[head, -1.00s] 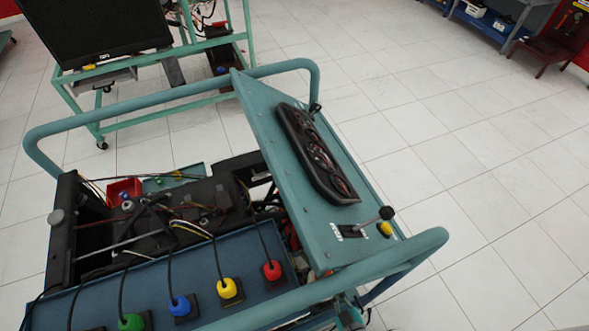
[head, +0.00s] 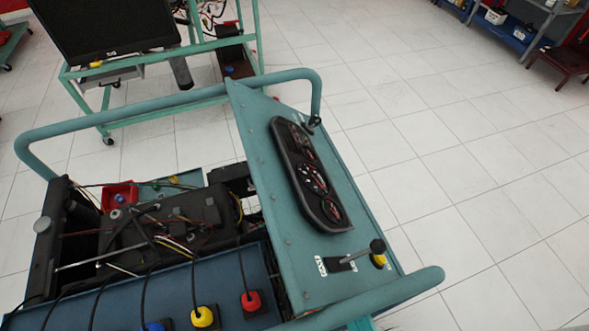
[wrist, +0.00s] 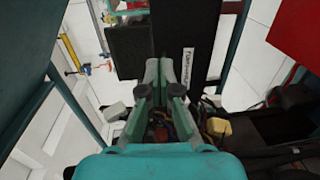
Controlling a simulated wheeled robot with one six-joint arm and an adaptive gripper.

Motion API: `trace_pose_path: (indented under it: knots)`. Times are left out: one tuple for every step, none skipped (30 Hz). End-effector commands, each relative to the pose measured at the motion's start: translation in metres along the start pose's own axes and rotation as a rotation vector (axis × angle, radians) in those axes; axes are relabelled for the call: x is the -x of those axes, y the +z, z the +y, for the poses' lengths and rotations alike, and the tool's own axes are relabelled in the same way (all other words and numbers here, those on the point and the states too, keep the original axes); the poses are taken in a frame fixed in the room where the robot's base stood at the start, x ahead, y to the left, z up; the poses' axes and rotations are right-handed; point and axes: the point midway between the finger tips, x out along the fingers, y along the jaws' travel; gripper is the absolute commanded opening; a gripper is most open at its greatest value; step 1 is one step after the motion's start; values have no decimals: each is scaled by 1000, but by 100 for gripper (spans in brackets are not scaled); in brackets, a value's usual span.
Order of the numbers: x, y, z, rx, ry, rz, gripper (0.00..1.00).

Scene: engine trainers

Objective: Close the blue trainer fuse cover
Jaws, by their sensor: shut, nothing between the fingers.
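The teal-blue trainer (head: 292,243) stands in the head view with a tilted dashboard panel, gauges and a lever. I cannot make out its fuse cover for certain in the head view. In the wrist view my gripper (wrist: 160,72) has its two grey-green fingers together, with nothing held. The fingers point at a dark flat panel (wrist: 128,48). A dark part with a white lettered label (wrist: 187,65) is just to their right. I cannot tell whether either is the fuse cover or whether the fingertips touch it. My gripper is not in the head view.
A tubular teal rail (head: 150,113) runs round the trainer. Yellow (head: 203,317) and red (head: 251,301) plugs with black cables sit on its front tray. A monitor stand (head: 110,30) is behind. Wires and a yellow block (wrist: 219,127) lie close to the gripper.

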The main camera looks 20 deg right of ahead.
Motion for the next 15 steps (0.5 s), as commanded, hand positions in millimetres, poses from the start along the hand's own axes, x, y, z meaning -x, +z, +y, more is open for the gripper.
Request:
trace_pose_path:
  knots:
    - [-3,-1,2,6,2,1,0]
    - [-6,-1,2,8,3,1,0]
    - [-9,-1,2,9,3,1,0]
    - [-12,-1,2,10,3,1,0]
    - [-16,-1,2,9,3,1,0]
    - [-22,-1,3,9,3,1,0]
    - [-27,-1,3,9,3,1,0]
    - [-31,-1,3,9,3,1,0]
    - [-39,-1,3,7,3,1,0]
    - [-44,-1,3,7,3,1,0]
    - [-49,-1,3,7,3,1,0]
    - [-56,-1,3,8,3,1,0]
    - [-61,-1,3,6,3,1,0]
    - [-67,-1,3,6,3,1,0]
    - [-73,-1,3,7,3,1,0]
